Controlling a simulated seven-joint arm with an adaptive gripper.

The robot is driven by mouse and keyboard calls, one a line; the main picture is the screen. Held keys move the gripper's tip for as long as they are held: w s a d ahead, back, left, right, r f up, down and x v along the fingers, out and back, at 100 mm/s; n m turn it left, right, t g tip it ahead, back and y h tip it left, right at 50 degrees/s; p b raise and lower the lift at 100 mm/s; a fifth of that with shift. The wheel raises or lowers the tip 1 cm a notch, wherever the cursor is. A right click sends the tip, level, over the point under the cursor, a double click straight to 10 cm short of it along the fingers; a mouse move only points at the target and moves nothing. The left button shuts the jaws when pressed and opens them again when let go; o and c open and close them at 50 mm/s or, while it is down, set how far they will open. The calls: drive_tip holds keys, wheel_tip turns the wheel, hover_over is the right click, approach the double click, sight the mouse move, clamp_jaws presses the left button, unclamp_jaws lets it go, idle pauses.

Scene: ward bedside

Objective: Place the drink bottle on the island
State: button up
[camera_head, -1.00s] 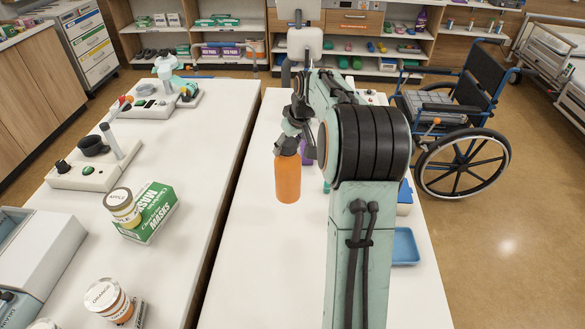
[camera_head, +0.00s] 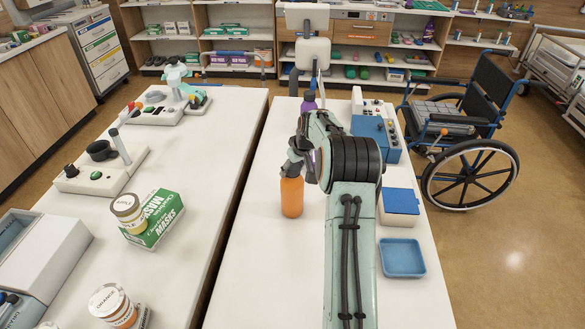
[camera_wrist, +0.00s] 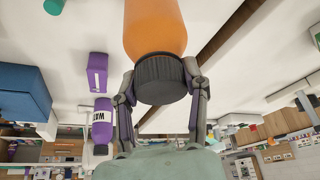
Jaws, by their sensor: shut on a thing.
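The drink bottle (camera_head: 291,198) is orange with a black cap, and it is upright above or on the white top of the right-hand island (camera_head: 262,262). In the wrist view the bottle (camera_wrist: 155,28) extends away from my gripper, its ribbed black cap between the fingers. My gripper (camera_wrist: 161,84) is shut on the bottle at this cap. In the head view my gripper (camera_head: 293,168) is at the top of the bottle, partly hidden by my arm. I cannot tell whether the bottle's base touches the surface.
Purple bottles (camera_wrist: 103,118) stand close by. A blue device (camera_head: 375,130), a blue-lidded box (camera_head: 400,203) and a blue tray (camera_head: 402,258) line the island's right side. A mask box (camera_head: 160,217) and jars (camera_head: 128,212) are on the left counter, across a gap. Front-left island surface is clear.

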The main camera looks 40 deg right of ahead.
drive_tip(key=o, duration=1.2)
drive_tip(key=shift+f, duration=0.1)
drive_tip(key=d+v, duration=0.1)
drive_tip(key=v, duration=1)
drive_tip(key=s+a+r+n+g, duration=0.1)
drive_tip(key=s+a+r, duration=0.1)
drive_tip(key=a, duration=0.5)
drive_tip(key=s+a+r, duration=0.2)
drive_tip(key=a, duration=0.5)
drive_tip(key=s+a+f+g, duration=0.1)
drive_tip(key=s+a, duration=0.5)
drive_tip(key=s, duration=0.2)
drive_tip(key=s+a+f+n+g+y, duration=0.1)
drive_tip(key=s+a, duration=0.5)
drive_tip(key=s, duration=0.2)
drive_tip(key=s+a+f+g, duration=0.1)
drive_tip(key=s+a+f, duration=0.1)
drive_tip(key=s+a, duration=0.4)
drive_tip(key=shift+s+a+n+g, duration=0.2)
drive_tip(key=shift+s+n+g, duration=0.2)
drive_tip(key=shift+s, duration=1.15)
